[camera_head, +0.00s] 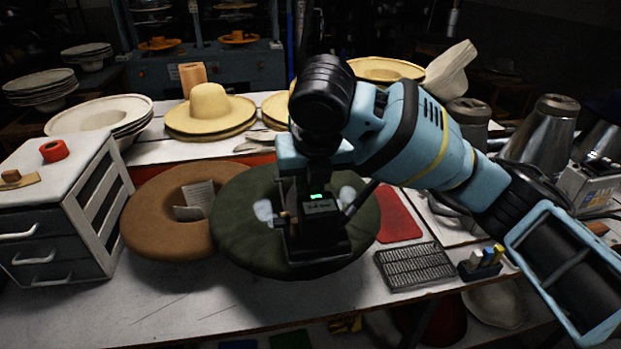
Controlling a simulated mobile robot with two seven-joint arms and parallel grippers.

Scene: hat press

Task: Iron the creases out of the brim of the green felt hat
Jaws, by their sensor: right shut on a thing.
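The dark green felt hat (245,238) lies on the table with its broad brim spread out, partly over a brown hat. Pale patches show near its middle, on both sides of my wrist. My right gripper (318,245) points down over the front right part of the green brim. It is shut on a dark thing, mostly hidden by the gripper; I cannot tell its shape or whether it touches the felt. Creases in the brim are too dark to make out. My left gripper is out of view.
A brown hat (165,222) with a paper tag lies at left, beside a drawer cabinet (60,235). A ridged dark plate (415,267), a red pad (398,215) and small bottles (482,262) are at right. Yellow straw hats (210,108) stand behind. The table front is clear.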

